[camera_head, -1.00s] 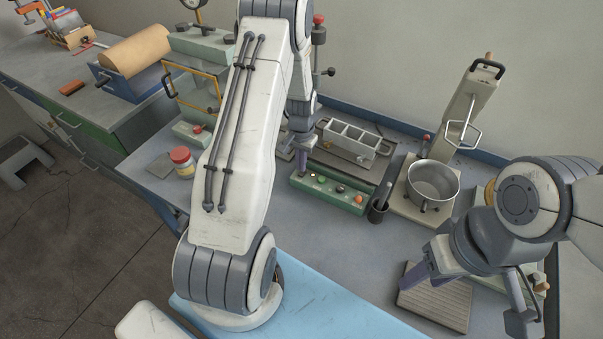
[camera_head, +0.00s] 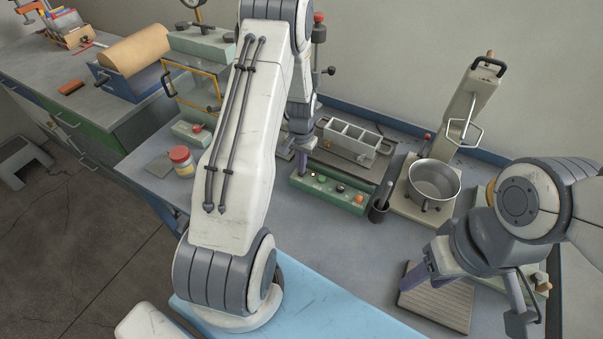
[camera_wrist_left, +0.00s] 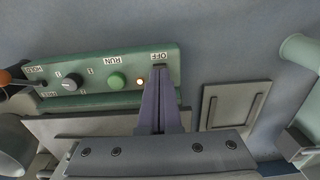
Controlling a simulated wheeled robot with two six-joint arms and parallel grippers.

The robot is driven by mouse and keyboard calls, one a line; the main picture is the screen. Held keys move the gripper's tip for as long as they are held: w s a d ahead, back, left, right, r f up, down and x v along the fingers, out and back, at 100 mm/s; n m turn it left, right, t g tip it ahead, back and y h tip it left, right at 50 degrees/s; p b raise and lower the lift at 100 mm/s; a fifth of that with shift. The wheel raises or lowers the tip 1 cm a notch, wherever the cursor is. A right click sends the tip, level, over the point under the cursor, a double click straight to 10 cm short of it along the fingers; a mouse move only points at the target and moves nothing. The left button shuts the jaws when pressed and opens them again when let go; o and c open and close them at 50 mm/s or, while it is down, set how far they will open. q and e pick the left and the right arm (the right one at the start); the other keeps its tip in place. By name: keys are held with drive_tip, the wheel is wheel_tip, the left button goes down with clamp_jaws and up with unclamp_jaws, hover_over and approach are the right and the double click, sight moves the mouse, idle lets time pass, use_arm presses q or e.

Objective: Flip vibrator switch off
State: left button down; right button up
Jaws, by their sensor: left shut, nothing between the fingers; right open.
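The green vibrator control panel (camera_head: 330,195) sits along the front of the vibrating table. In the left wrist view the panel (camera_wrist_left: 100,92) shows an OFF label (camera_wrist_left: 159,57), a lit lamp (camera_wrist_left: 140,82), a green RUN button (camera_wrist_left: 116,82) and a grey knob (camera_wrist_left: 70,84). My left gripper (camera_wrist_left: 159,72) is shut and empty, its fingertips at the panel's end just below the OFF label. It also shows in the head view (camera_head: 301,176). The switch is hidden behind the fingertips; I cannot tell its position or whether they touch it. My right gripper (camera_head: 415,284) is open and empty above a ribbed mat.
A three-part metal mould (camera_head: 350,140) stands on the table behind the panel. A lidded jar (camera_head: 182,162) stands left. The bench front centre is clear.

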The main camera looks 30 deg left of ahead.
use_arm(q)
drive_tip(key=shift+f+b, duration=0.35)
drive_tip(key=shift+f, duration=0.2)
drive_tip(key=shift+r, duration=0.1)
drive_tip(key=shift+r+p, duration=2.8)
drive_tip(key=shift+r, duration=0.7)
